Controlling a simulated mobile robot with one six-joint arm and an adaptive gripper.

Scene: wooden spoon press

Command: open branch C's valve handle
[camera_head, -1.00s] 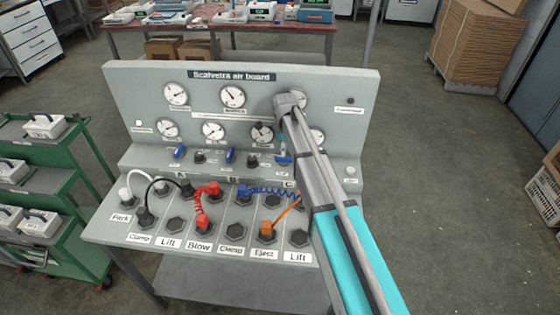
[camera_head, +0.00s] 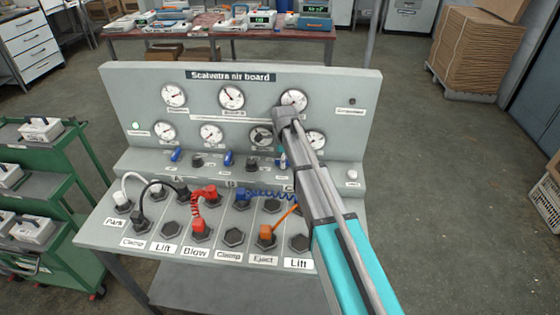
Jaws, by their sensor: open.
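The grey air board (camera_head: 122,85) stands in front of me, with gauges above and a row of valves on its sloped ledge. Two blue valve handles, one at the left (camera_head: 175,155) and one in the middle (camera_head: 228,158), show clearly. Branch C's valve handle (camera_head: 283,163) is the right-hand blue one, mostly hidden by my gripper and arm. My gripper (camera_head: 281,152) is open and points down at this handle. Its fingertips are small and partly covered, so contact with the handle cannot be told.
Red, blue, black and white hoses and an orange plug (camera_head: 266,235) sit on the front shelf, left of and below my arm. A white knob (camera_head: 352,176) is at the right.

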